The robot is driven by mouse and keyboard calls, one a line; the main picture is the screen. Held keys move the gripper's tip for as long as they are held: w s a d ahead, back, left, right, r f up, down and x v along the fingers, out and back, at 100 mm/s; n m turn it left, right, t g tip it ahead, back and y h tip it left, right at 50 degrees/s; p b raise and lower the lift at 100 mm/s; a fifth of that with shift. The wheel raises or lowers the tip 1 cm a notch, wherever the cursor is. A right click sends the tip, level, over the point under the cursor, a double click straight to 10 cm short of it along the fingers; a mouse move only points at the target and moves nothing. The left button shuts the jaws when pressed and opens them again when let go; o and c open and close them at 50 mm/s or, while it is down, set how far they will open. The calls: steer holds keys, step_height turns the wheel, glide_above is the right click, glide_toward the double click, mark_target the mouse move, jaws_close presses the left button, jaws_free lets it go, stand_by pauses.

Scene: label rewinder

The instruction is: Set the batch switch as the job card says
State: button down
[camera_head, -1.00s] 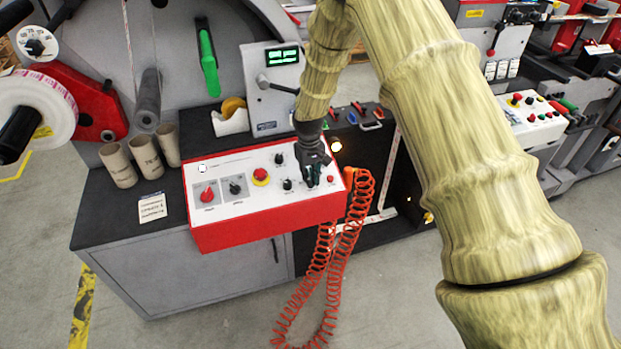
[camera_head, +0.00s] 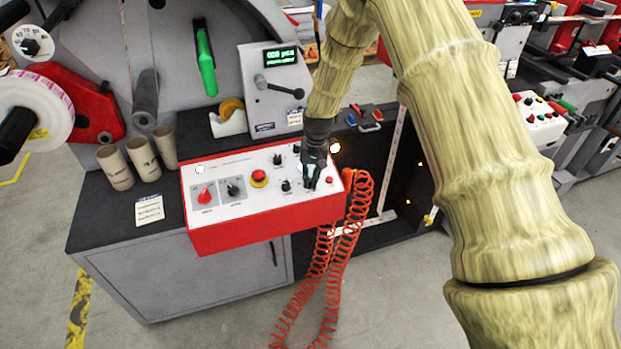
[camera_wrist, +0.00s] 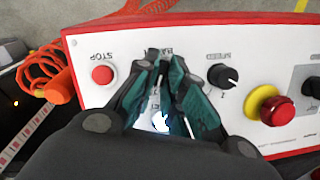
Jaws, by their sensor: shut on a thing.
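My gripper (camera_head: 311,184) is at the right part of the white-topped red control box (camera_head: 235,232). In the wrist view my gripper's teal fingers (camera_wrist: 158,64) are closed together at the upside-down label that starts "BAT", and they are shut on the batch switch (camera_wrist: 152,54). Only a dark bit of the switch shows; its pointer is hidden. A bluish-white round spot shows between the fingers. A white card with printed lines (camera_head: 149,210) lies on the dark bench top (camera_head: 100,225); its text is too small to read.
Near my fingers are the red STOP button (camera_wrist: 103,75), the SPEED knob (camera_wrist: 222,77) and the red-and-yellow emergency stop (camera_wrist: 276,110). A coiled orange hose (camera_head: 345,235) hangs at the box's right end. A lit display (camera_head: 281,57) stands behind. Cardboard cores (camera_head: 115,167) stand left.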

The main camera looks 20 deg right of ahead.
steer(key=shift+d, duration=0.1)
steer(key=c, duration=1.5)
jaws_free()
step_height(320, 180, up, 12)
steer(key=d, duration=0.1)
steer(key=shift+s, duration=0.15)
steer(key=shift+d, duration=0.1)
